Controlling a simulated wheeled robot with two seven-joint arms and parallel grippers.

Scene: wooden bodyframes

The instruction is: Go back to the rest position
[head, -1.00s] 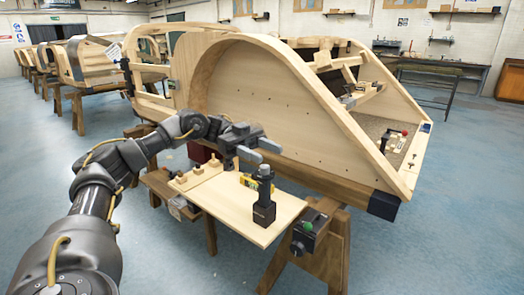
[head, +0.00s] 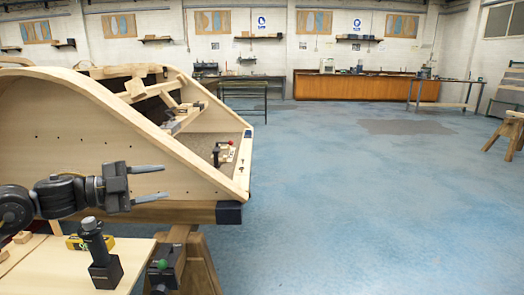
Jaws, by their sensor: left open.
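My left gripper (head: 148,184) comes in from the left in the head view. It is open and empty, with its two fingers pointing right, in front of the side panel of the wooden bodyframe (head: 70,125). It is above and behind a black upright tool (head: 98,250) that stands on the light wooden board (head: 60,275). The gripper and the tool look apart. My right gripper does not show.
A yellow item (head: 76,242) and small wooden blocks lie on the board. A black clamp with a green knob (head: 163,268) sits at the trestle (head: 195,262). Blue floor (head: 350,200) is clear to the right. A long wooden cabinet (head: 365,87) and benches line the back wall.

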